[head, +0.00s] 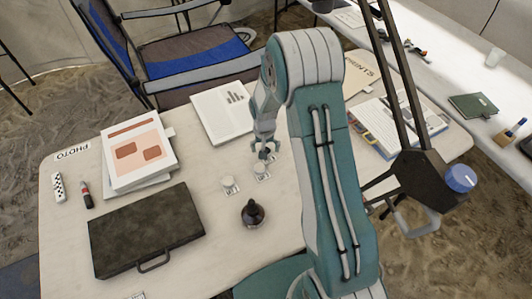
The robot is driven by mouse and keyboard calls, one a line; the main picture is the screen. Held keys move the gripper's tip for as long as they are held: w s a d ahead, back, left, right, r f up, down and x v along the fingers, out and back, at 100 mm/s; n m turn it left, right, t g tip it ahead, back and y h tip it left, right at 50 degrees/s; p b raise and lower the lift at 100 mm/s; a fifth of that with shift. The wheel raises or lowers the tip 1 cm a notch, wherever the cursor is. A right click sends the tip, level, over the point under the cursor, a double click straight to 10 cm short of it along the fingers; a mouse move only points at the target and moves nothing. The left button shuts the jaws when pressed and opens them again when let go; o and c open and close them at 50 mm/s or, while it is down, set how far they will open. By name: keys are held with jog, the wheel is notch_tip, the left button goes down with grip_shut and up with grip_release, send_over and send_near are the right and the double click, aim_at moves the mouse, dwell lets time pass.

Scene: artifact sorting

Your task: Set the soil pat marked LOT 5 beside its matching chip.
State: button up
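My gripper (266,153) points down over the table, right of its middle. Its fingertips are small and dark here, and I cannot tell whether they hold anything. Just below it a small pale round piece (259,167) sits by a white chip (263,177). A second pale round piece (227,181) sits to the left by another white chip (233,190). The print on these chips is too small to read, so I cannot tell which is LOT 5. No soil pat is clearly recognisable.
A dark rounded bottle (253,213) stands in front of the chips. A dark case (146,231) lies front left, with papers (138,150) behind it.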

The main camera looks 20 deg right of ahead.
jog(key=shift+f, duration=0.55)
jog(key=c, duration=1.1)
jog(key=shift+r, duration=0.3)
jog(key=r, duration=0.3)
jog(key=shift+s+r, duration=0.2)
jog(key=shift+s, duration=0.1)
jog(key=s+r, duration=0.3)
jog(key=s, duration=0.1)
jog(key=s+r, duration=0.3)
jog(key=s, duration=0.2)
jog(key=s+r, duration=0.3)
jog(key=s, duration=0.1)
jog(key=shift+s+a, duration=0.1)
jog(key=shift+s, duration=0.1)
